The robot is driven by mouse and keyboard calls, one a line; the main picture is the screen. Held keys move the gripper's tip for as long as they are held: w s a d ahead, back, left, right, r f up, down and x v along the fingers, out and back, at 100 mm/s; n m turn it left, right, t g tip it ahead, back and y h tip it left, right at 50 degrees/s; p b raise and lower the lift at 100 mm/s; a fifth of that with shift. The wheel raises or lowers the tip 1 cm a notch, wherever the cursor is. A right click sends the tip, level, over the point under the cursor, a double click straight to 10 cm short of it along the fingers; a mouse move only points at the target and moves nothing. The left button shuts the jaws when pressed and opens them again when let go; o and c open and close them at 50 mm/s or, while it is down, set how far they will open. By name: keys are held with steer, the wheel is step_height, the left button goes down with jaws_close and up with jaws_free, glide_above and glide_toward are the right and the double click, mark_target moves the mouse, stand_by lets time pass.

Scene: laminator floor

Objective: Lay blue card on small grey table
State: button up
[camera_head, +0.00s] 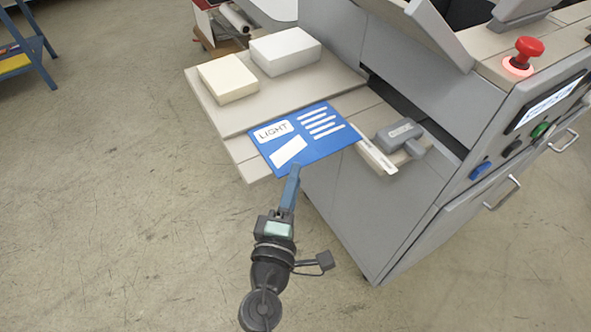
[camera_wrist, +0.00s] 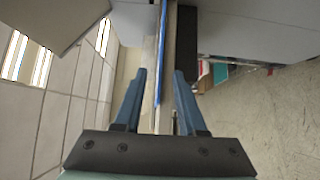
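The blue card (camera_head: 318,147), with the word LIGHT and white bars, lies flat on the light grey feed shelf (camera_head: 215,115) of the machine, its near edge at or over the shelf's front edge. My gripper (camera_head: 296,170) is at that near edge. In the wrist view, my gripper (camera_wrist: 160,76) is open, and the card (camera_wrist: 161,60) shows edge-on as a thin blue line between the fingers, with a gap on each side. I see no separate small grey table in either view.
A cream block (camera_head: 227,80) and a white block (camera_head: 285,52) stand on the shelf behind the card. A grey clamp-like part (camera_head: 398,134) with a pale strip sits close to the card's right. The machine's control panel (camera_head: 545,105) is at right. Open floor lies at left.

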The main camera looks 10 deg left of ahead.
steer(key=shift+w+d, duration=0.1)
steer(key=shift+w, duration=0.8)
jaws_close()
stand_by(0.9)
